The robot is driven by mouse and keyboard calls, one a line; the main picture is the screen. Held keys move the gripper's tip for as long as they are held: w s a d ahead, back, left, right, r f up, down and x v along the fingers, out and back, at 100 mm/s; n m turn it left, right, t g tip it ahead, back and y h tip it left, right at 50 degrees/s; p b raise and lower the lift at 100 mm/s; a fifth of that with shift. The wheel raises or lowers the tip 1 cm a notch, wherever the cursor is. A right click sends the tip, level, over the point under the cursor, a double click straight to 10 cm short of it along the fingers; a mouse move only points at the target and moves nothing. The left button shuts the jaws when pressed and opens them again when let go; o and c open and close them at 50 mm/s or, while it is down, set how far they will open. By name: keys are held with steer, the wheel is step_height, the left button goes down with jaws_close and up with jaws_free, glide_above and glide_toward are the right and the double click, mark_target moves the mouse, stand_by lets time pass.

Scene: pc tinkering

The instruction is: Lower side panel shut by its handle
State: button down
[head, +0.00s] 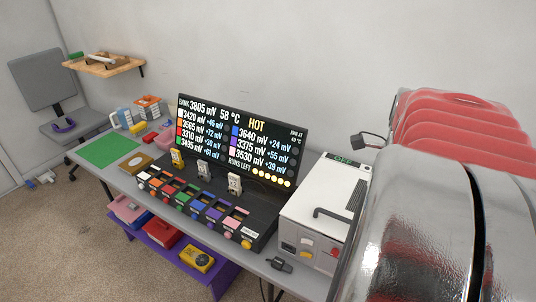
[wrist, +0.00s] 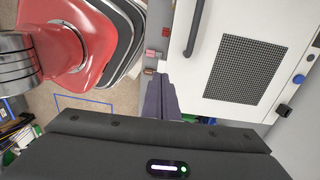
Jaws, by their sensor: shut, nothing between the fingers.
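A white case (head: 305,228) stands at the right end of the bench. Its white side panel (head: 335,185) faces up, with a dark bar handle (head: 330,213) near the front edge and a dark vent. The panel looks close to level on the case; I cannot tell if a gap is left. In the wrist view the panel (wrist: 275,25) fills the upper right, with the black handle (wrist: 191,28) and mesh vent (wrist: 240,69). My gripper (wrist: 159,84) is shut and empty, left of the vent and apart from the handle in the picture. My arm hides the case's right side in the head view.
A black display (head: 243,137) and a rack of coloured modules (head: 195,203) stand left of the case. A dark clip-like object (head: 279,264) lies at the bench front. A green mat (head: 112,150) lies far left. A purple lower shelf (head: 222,278) holds boxes.

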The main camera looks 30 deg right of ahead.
steer(key=f, duration=0.8)
steer(key=shift+s+a, duration=0.15)
steer(key=shift+a, duration=0.15)
